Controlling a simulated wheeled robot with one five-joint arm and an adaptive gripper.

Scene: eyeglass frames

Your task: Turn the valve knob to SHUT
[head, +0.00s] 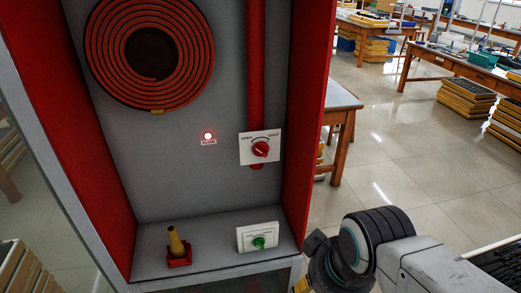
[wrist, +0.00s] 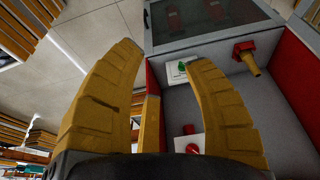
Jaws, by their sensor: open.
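The red valve knob (head: 261,149) sits on a white plate (head: 246,153) marked OPEN at left and SHUT at right, on the cabinet's back wall. Its pointer is too small to read surely. In the wrist view, which is upside down, the knob (wrist: 193,149) shows low, partly beside the right finger. My gripper (wrist: 162,58) is open and empty, its yellow fingers spread wide. It is apart from the knob.
A red cabinet wall (head: 308,120) stands between my arm and the knob. A lit FLOW lamp (head: 208,136) is left of the knob. A green knob (head: 259,242) on a white plate and a yellow nozzle (head: 176,240) are lower. A hose reel (head: 150,55) hangs above.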

